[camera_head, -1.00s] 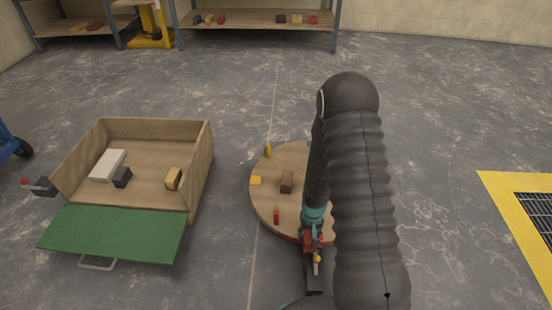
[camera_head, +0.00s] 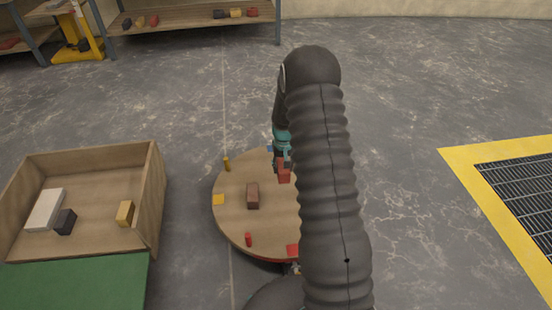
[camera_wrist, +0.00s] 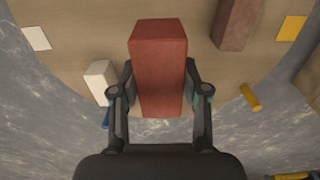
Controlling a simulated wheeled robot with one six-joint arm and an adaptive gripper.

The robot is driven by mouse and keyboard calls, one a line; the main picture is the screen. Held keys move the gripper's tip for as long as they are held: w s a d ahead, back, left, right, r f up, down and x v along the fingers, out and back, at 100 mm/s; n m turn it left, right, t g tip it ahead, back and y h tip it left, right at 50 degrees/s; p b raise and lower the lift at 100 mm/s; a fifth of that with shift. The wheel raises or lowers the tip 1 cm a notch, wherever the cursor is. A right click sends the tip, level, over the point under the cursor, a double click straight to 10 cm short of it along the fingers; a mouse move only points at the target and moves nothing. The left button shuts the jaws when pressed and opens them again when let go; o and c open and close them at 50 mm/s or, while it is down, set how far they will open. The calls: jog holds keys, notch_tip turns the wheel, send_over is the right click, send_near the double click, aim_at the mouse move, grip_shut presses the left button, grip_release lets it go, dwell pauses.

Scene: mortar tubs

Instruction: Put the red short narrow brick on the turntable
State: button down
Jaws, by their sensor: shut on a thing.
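The red brick (camera_wrist: 158,72) is between the two fingers of my gripper (camera_wrist: 160,88) in the wrist view. It also shows in the head view (camera_head: 284,174), small and partly hidden by my arm. The turntable (camera_head: 232,222) is a round wooden disc with a red edge, its right part hidden behind my arm. My gripper (camera_head: 282,160) is shut on the brick at the far side of the disc. I cannot tell whether the brick touches the disc. A brown-red brick (camera_head: 253,195) lies on the disc, left of the held one.
The disc bears a yellow peg (camera_head: 227,164), a yellow square (camera_head: 218,200), a red peg (camera_head: 249,239) and a red square (camera_head: 292,250). An open wooden box (camera_head: 155,195) is at left, a yellow-edged grate (camera_head: 470,175) at right.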

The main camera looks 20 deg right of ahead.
jog(key=shift+w+d+r, duration=0.1)
jog(key=shift+w+d, duration=0.25)
jog(key=shift+a+f+b, duration=0.35)
jog(key=shift+f+b, duration=0.15)
jog(key=shift+f, duration=0.35)
jog(key=shift+f+b, duration=2.65)
jog(key=shift+f, duration=1.9)
jog(key=shift+f+b, duration=0.3)
jog(key=shift+f, duration=0.2)
jog(key=shift+c, duration=2.4)
grip_release()
